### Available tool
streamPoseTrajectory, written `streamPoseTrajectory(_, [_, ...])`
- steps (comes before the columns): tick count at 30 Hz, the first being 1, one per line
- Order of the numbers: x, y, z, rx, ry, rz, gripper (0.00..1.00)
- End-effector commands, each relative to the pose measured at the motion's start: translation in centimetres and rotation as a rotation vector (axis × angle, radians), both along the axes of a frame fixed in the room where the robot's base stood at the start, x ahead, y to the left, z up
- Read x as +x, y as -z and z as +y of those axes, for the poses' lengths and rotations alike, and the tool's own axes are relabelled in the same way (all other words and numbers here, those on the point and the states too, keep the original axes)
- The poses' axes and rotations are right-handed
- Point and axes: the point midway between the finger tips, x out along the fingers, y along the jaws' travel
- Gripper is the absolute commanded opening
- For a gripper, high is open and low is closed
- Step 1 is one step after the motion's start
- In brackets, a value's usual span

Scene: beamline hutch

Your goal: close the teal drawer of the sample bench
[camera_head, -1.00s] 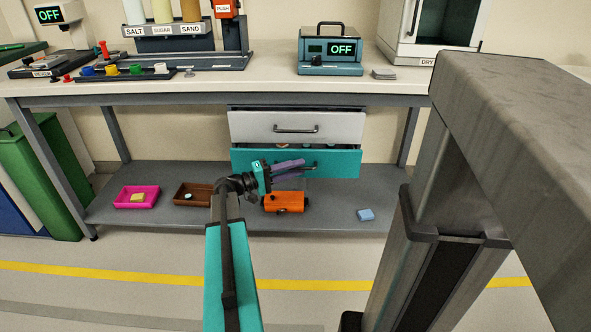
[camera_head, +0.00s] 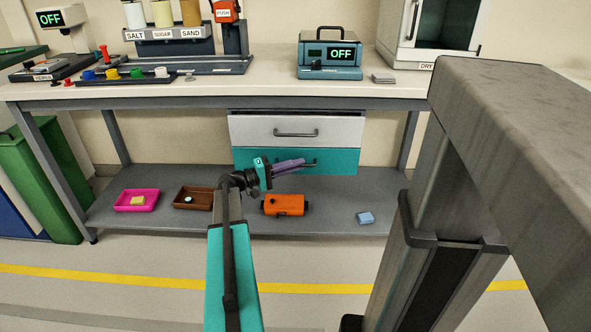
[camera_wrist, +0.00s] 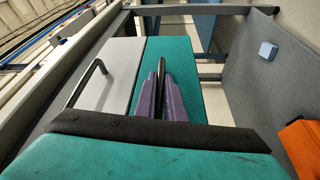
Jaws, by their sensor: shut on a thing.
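The teal drawer (camera_head: 336,160) is under the white drawer (camera_head: 272,128) of the sample bench (camera_head: 300,103). In the head view its front is level with the white drawer's front and no gap shows above it. My gripper (camera_head: 303,163) reaches in from the left, its purple fingers at the teal drawer's dark handle. The teal drawer front also fills the middle of the wrist view (camera_wrist: 184,62), where the fingers (camera_wrist: 161,85) are shut on the handle (camera_wrist: 161,72). The fingers hide most of the handle.
On the lower shelf (camera_head: 330,216) are an orange box (camera_head: 285,205), a brown tray (camera_head: 178,205), a pink tray (camera_head: 124,206) and a blue block (camera_head: 365,218). A green bin (camera_head: 52,180) stands at the left. The floor in front is clear.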

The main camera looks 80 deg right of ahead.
Motion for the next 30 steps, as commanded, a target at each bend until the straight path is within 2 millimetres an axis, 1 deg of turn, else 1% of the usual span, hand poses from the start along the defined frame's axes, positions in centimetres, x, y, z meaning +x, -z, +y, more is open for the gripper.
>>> streamPoseTrajectory(3, [0.03,0.05,-0.49,0.001,0.0,0.0,0.0])
streamPoseTrajectory(11, [0.02,-0.02,-0.66,0.001,-0.005,0.001,0.0])
streamPoseTrajectory(12, [0.01,-0.04,-0.68,0.001,-0.005,0.001,0.11])
streamPoseTrajectory(14, [-0.01,-0.03,-0.66,0.0,-0.004,0.001,0.21])
streamPoseTrajectory(15, [-0.01,-0.03,-0.63,0.0,-0.003,0.001,0.28])
streamPoseTrajectory(25, [0.07,0.0,-0.44,0.0,-0.001,0.0,0.28])
streamPoseTrajectory(30, [0.69,0.0,-0.11,0.001,-0.002,0.0,0.28])
